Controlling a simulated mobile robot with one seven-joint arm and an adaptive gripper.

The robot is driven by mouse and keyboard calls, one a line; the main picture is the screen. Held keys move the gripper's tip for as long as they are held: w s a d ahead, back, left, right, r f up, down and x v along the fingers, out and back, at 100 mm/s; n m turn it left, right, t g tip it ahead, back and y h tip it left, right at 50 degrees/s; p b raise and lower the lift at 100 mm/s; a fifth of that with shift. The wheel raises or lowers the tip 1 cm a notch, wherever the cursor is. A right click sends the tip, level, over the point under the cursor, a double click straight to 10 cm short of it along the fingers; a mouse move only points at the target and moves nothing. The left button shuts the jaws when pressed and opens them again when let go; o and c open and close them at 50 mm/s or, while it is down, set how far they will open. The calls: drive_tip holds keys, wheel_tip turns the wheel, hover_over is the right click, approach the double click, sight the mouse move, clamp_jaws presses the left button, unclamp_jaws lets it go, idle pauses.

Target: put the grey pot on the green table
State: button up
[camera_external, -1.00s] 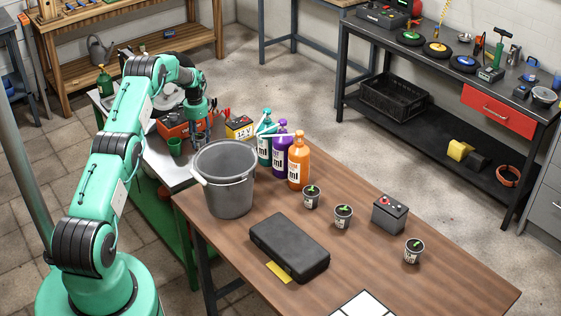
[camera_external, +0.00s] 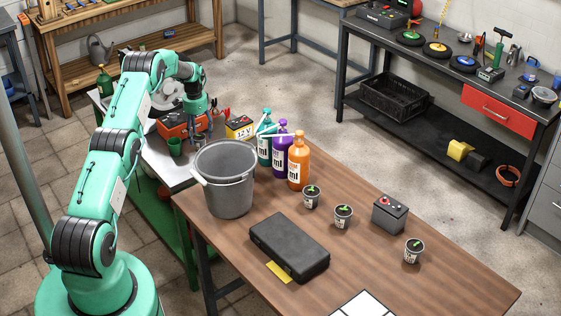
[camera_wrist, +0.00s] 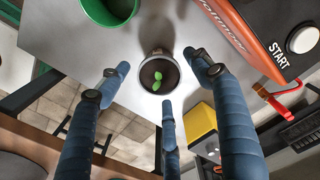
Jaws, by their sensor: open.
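The grey pot (camera_wrist: 158,77), round with dark soil and a green seedling, shows in the wrist view. It appears to stand on the light grey top of the green-framed table (camera_external: 178,178), near that top's edge. The tabletop also shows in the wrist view (camera_wrist: 112,48). My gripper (camera_external: 198,134) is over this table in the external view. Its three blue-grey fingers (camera_wrist: 159,76) are spread open around the pot's outline in the wrist view, apart from its rim. I cannot make out this pot in the external view.
A green cup (camera_external: 174,147) and a red starter box (camera_external: 182,125) flank the gripper. The wooden table (camera_external: 330,262) holds a grey bucket (camera_external: 224,180), bottles (camera_external: 281,148), a black case (camera_external: 288,245) and several seedling pots (camera_external: 343,216).

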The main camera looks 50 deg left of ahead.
sight(199, 137)
wheel_tip(199, 137, up, 9)
drive_tip(key=p, duration=0.1)
drive_tip(key=shift+r, duration=0.2)
idle(0.7)
drive_tip(key=shift+r, duration=0.1)
